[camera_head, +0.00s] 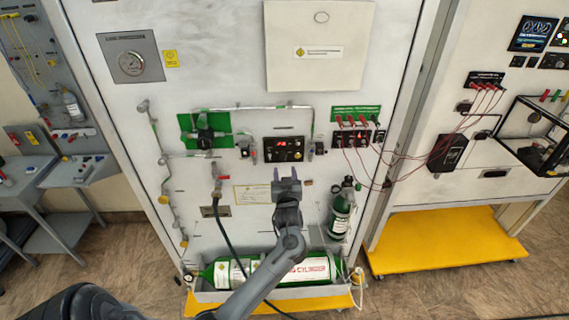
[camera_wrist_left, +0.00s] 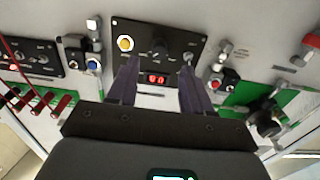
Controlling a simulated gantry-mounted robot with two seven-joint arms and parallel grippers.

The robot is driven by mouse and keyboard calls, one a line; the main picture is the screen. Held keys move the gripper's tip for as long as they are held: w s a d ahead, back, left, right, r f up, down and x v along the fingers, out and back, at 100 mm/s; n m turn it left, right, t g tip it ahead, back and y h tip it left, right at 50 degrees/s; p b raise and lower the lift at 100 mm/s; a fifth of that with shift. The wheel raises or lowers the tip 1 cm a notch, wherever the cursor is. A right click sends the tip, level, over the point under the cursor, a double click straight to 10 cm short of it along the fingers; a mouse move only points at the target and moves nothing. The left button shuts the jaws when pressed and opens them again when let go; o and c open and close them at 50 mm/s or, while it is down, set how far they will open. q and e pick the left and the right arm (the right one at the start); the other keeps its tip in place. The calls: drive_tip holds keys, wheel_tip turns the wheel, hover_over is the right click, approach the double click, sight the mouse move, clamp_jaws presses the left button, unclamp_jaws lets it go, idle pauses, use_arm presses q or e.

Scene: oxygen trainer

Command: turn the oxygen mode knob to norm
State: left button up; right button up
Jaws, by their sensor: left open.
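The knob's marking is too small to read. My left gripper (camera_head: 286,174) is open and empty just below the panel in the head view. In the left wrist view its two fingers (camera_wrist_left: 158,72) point towards the panel, either side of the display. My right gripper is not in view.
A green plate with a valve (camera_head: 205,134) is left of the panel. Red plugs and cables (camera_head: 352,122) are to its right. A hose (camera_head: 225,222) hangs lower left, and a green cylinder (camera_head: 300,271) lies at the board's foot. A small upright cylinder (camera_head: 341,215) stands at right.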

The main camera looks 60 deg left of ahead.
sight(284, 160)
use_arm(q)
drive_tip(key=shift+x, duration=2.95)
clamp_jaws()
